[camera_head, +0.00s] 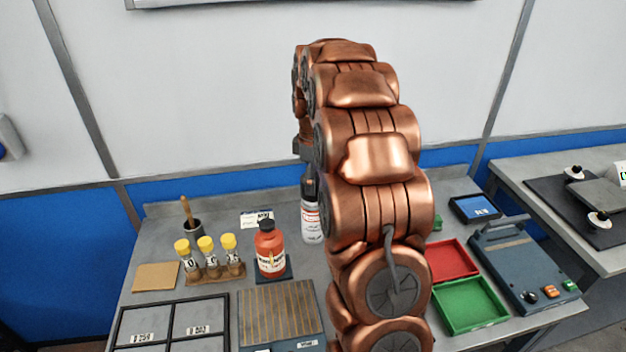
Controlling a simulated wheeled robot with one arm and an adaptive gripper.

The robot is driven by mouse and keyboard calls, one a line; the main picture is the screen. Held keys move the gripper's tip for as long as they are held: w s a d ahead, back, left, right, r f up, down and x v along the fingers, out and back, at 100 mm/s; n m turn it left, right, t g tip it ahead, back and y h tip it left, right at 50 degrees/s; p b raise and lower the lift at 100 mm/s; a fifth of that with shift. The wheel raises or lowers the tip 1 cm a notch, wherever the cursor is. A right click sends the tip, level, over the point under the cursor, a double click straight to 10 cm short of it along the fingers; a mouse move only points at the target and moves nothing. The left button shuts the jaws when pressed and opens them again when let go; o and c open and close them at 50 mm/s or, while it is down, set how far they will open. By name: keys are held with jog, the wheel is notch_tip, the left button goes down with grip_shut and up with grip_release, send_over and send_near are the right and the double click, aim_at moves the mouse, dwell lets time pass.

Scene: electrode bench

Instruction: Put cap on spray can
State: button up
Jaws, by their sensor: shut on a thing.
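The spray can (311,222) is white with a printed label and stands upright at the back of the bench, left of my arm. My gripper (309,186) is dark and small in this view, pointing down right at the top of the can. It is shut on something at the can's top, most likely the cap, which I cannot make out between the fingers. My copper-coloured arm hides the can's right edge. I cannot tell whether the cap touches the can.
A red-orange bottle (269,250) stands close left of the can. Yellow-capped vials (207,258) sit in a wooden rack farther left. A ribbed plate (280,313) lies in front. Red (451,262) and green (468,304) trays and a blue-grey device (525,268) are right of my arm.

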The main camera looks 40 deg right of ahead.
jog(key=shift+f, duration=0.35)
jog(key=o, duration=0.8)
jog(key=shift+f, duration=0.1)
jog(key=shift+o, duration=0.6)
jog(key=shift+r+p, duration=0.65)
jog(key=shift+r, duration=3.15)
jog(key=shift+c, duration=0.4)
grip_shut()
jog(key=shift+f+b, duration=0.6)
jog(key=shift+f, duration=0.65)
